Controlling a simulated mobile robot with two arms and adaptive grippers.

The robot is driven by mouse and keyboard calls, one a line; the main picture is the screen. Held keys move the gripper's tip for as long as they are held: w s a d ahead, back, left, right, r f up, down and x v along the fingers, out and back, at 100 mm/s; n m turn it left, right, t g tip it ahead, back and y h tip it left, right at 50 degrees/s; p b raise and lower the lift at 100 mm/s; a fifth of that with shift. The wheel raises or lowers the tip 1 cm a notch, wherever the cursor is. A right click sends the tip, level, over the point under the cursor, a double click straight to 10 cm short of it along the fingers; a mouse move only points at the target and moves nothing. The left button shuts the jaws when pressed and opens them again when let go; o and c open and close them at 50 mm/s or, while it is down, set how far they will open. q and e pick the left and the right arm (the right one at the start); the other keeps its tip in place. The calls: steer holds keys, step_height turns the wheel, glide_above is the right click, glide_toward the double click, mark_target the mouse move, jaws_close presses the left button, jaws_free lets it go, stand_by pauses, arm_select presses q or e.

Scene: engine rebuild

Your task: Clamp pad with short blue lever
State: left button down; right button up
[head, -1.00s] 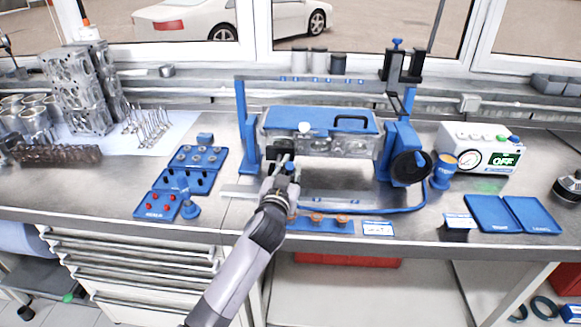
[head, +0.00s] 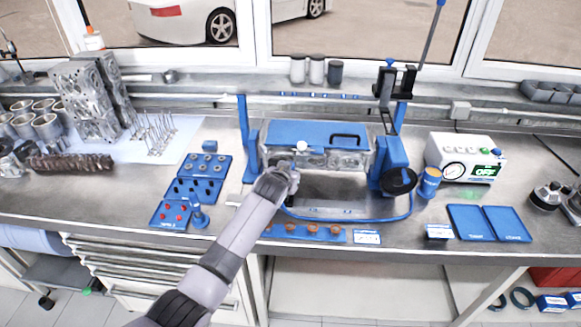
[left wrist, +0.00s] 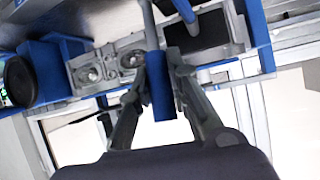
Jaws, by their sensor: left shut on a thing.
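My left gripper (head: 290,172) is at the front left of the blue engine stand, against the face of the cylinder head (head: 348,160). In the left wrist view, its two fingers (left wrist: 160,108) are closed on a short blue lever (left wrist: 164,92). The lever is a blue cylinder on a grey shaft. A dark block (left wrist: 196,32), perhaps the clamp pad, sits beside the lever against the head; I cannot tell if it presses on it. My arm hides the lever in the head view. My right gripper is not in view.
A blue plate (head: 310,134) covers the top of the head. A black handwheel (head: 398,181) is at the stand's right. Blue parts trays (head: 198,188) lie left of the arm. A tester reading OFF (head: 466,158) and two blue trays (head: 488,208) are at right.

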arm_select(q)
steer(key=shift+w+r+g+p, duration=0.15)
steer(key=shift+w+g+p, duration=0.25)
steer(key=shift+g, duration=0.2)
steer(key=c, duration=1.5)
jaws_free()
steer(key=shift+v, duration=5.95)
steer(key=shift+c, duration=0.3)
